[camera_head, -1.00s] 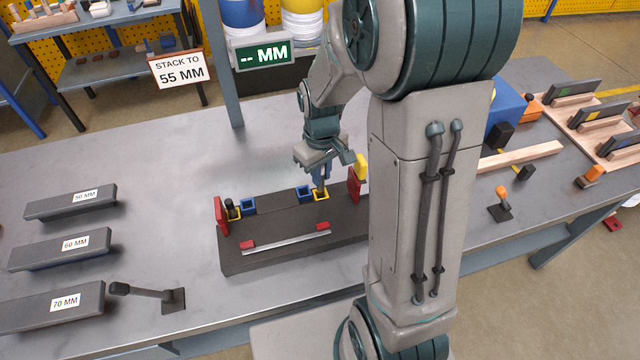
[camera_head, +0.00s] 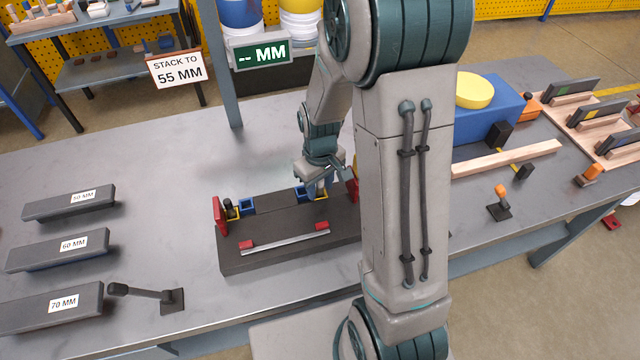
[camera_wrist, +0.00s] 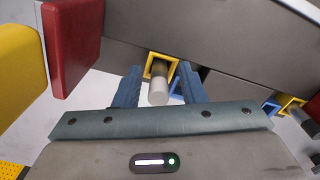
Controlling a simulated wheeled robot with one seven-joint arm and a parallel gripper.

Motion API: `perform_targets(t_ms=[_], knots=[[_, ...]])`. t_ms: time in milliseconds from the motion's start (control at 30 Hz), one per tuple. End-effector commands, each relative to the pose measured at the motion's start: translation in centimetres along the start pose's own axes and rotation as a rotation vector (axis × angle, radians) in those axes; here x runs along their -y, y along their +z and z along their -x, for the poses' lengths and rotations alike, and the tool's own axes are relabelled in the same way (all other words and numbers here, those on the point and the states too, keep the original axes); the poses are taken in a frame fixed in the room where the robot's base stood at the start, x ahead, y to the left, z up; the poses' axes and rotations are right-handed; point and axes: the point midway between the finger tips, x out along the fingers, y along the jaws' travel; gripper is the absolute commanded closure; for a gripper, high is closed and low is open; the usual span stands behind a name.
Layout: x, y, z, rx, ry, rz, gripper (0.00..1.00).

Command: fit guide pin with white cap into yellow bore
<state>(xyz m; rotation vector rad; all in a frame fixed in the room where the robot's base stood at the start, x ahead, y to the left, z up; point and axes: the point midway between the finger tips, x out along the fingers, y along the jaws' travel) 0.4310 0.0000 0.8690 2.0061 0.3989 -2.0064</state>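In the wrist view the guide pin has a grey-brown body and a pale white cap (camera_wrist: 158,94). It stands between my two blue fingers, with its far end inside the outline of the square yellow bore (camera_wrist: 149,67). How deep it sits cannot be told. My gripper (camera_wrist: 159,82) is around the pin, with a visible gap at the left finger, so it looks open. In the head view my gripper (camera_head: 318,187) is low over the right part of the dark fixture block (camera_head: 285,225). The yellow bore (camera_head: 323,197) shows partly below the fingers there; the pin is mostly hidden.
Red end plates (camera_head: 220,215) flank the fixture, with a blue socket (camera_head: 247,206) along its back. A second yellow socket with a dark pin (camera_head: 228,206) is at its left end. Grey blocks (camera_head: 58,249) lie on the left. My arm hides the bench right of the fixture.

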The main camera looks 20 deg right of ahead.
Motion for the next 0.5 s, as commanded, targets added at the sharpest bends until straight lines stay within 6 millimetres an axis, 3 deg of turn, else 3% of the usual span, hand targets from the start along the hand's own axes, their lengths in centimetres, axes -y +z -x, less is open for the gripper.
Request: perform_targets(t_ms=[333,500], knots=[[0.0,-0.1,0.9,-0.002,0.001,0.000,0.63],[0.0,-0.1,3.8,-0.006,0.003,0.000,0.63]])
